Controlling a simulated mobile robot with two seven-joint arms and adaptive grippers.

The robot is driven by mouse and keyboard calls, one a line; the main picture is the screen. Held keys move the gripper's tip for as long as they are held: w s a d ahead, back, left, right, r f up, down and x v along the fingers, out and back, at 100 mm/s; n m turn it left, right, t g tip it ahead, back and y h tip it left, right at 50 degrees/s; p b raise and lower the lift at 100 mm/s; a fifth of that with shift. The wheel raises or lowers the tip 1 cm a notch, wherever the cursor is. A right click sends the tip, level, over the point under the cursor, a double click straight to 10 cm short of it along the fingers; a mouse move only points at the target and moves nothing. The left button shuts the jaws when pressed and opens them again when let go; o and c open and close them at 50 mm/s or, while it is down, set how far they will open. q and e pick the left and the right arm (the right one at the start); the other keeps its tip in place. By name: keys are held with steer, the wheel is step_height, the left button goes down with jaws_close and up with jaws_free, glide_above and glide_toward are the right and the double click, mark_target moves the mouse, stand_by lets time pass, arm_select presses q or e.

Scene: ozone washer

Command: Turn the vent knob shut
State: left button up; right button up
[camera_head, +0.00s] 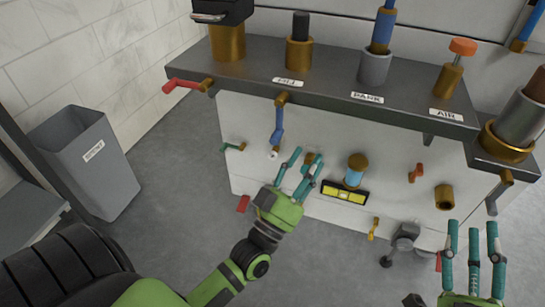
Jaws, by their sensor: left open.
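My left gripper (299,175) reaches up to the white front panel (245,115) of the washer. Its teal fingers are spread and it looks empty. A small brass knob (309,157) with a teal part sits at the fingertips, partly hidden by them; I cannot tell whether they touch. No label reading "vent" is legible, so I cannot tell for sure which knob is the vent knob. Other front fittings are a green-handled valve (233,147), a blue-handled valve (277,127) and a red-orange knob (416,173). My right gripper (473,228) is open and empty at lower right.
A dark shelf (225,78) with labelled brass and grey fittings overhangs the panel. A red lever (181,85) sticks out at its left end. A yellow level-like block (345,193) sits right of my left gripper.

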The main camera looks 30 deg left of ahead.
arm_select(q)
steer(key=w+a+f+n+g+y+p, duration=0.15)
steer(key=w+a+f+g+y, duration=0.25)
steer(key=a+f, duration=0.45)
steer(key=g+y, duration=0.2)
steer(key=g, duration=0.1)
glide_toward(272, 157)
steer(key=w, duration=0.2)
arm_select(e)
step_height(272, 157, down, 11)
steer(key=d+m+g+h, duration=0.1)
steer(key=d+g+h, duration=0.2)
steer(key=g, duration=0.4)
arm_select(q)
steer(key=shift+n, duration=0.35)
steer(key=x, duration=0.4)
steer(key=b+x, duration=0.1)
steer(key=x, duration=0.1)
steer(key=shift+a, duration=0.35)
steer(key=shift+w, duration=0.2)
arm_select(e)
steer(key=a+r+t+y, duration=0.1)
steer(key=r+t, duration=0.2)
steer(key=r, duration=0.3)
steer(key=a+r+n+t+y, duration=0.1)
steer(key=a+r+t+y, duration=0.1)
steer(key=r, duration=0.3)
steer(key=shift+s+a+r+t, duration=0.3)
steer(key=shift+r+t, duration=0.05)
steer(key=shift+t, duration=0.35)
